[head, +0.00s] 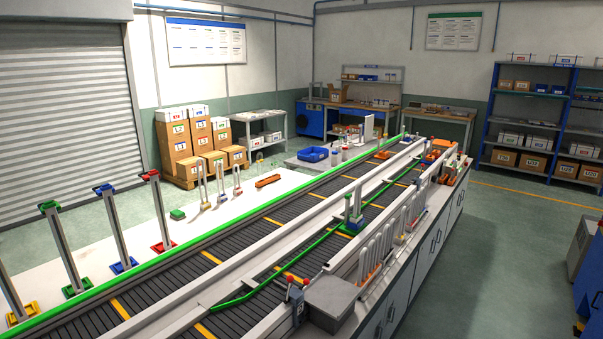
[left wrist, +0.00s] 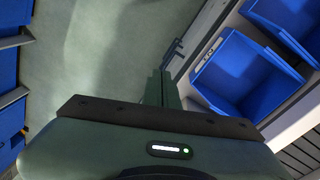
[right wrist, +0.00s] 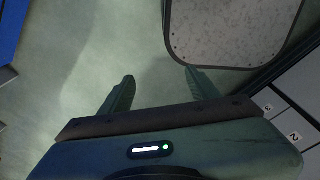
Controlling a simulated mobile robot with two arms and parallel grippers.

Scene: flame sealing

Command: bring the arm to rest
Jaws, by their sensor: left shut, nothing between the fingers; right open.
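Neither arm shows in the head view. In the left wrist view my left gripper (left wrist: 160,90) has its fingers together with nothing between them, over the green floor and beside blue bins. In the right wrist view my right gripper (right wrist: 160,86) has its two fingers wide apart and empty, over the floor. A grey speckled panel with rounded corners (right wrist: 235,28) lies just beyond the right finger; I cannot tell how far below it is.
Blue bins (left wrist: 235,75) lie to the right in the left wrist view. Numbered pale panels (right wrist: 285,118) show in the right wrist view. A conveyor (head: 225,255) with green rails crosses the head view. Open floor (head: 500,250) lies to its right, before blue shelves (head: 490,115).

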